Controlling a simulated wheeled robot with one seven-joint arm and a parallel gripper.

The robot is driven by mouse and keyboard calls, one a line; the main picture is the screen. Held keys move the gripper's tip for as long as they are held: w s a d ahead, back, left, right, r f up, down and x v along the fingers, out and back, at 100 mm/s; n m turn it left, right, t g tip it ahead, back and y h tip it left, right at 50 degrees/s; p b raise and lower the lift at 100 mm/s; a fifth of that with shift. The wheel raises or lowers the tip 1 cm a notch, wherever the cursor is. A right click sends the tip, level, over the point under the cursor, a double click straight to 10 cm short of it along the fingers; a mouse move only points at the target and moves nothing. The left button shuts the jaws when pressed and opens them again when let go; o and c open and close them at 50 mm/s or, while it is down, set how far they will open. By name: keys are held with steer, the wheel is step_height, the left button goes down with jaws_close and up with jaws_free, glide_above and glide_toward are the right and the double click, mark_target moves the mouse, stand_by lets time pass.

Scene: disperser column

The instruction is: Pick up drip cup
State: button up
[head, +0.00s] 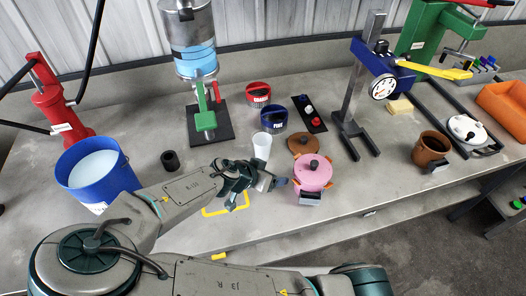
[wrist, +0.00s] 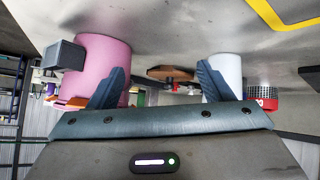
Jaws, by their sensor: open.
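A plain white cup (head: 262,146), which looks like the drip cup, stands upright on the grey bench, just behind my gripper (head: 270,180). My gripper is open and empty, low over the bench, with the pink pot to its right. In the wrist view, which looks upside down, the white cup (wrist: 228,72) is beyond the right finger, and that finger covers part of it. The gap between the fingertips (wrist: 160,70) holds nothing. I cannot tell whether a finger touches the cup.
The pink pot (head: 313,174) stands close on the right, also beyond the left finger in the wrist view (wrist: 100,65). A brown lid (head: 303,142), a blue tub (head: 273,118) and a red tub (head: 258,94) lie behind. A yellow outline (head: 215,211) marks the bench front.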

steer(key=w+a+r+t+b, duration=0.1)
steer(key=w+a+r+t, duration=0.1)
steer(key=a+r+t, duration=0.45)
steer(key=g+b, duration=0.1)
steer(key=b, duration=0.3)
glide_toward(266, 141)
steer(key=w, duration=0.1)
steer(key=w+d+f, duration=0.1)
steer(key=shift+w+d+f+n+y, duration=0.1)
steer(key=shift+w+d+n+y, duration=0.2)
steer(key=shift+n, duration=0.1)
steer(key=shift+b+x, duration=0.3)
steer(key=shift+x, duration=2.65)
steer(key=shift+d+r, duration=0.1)
steer(key=shift+r, duration=0.1)
steer(key=c, duration=1)
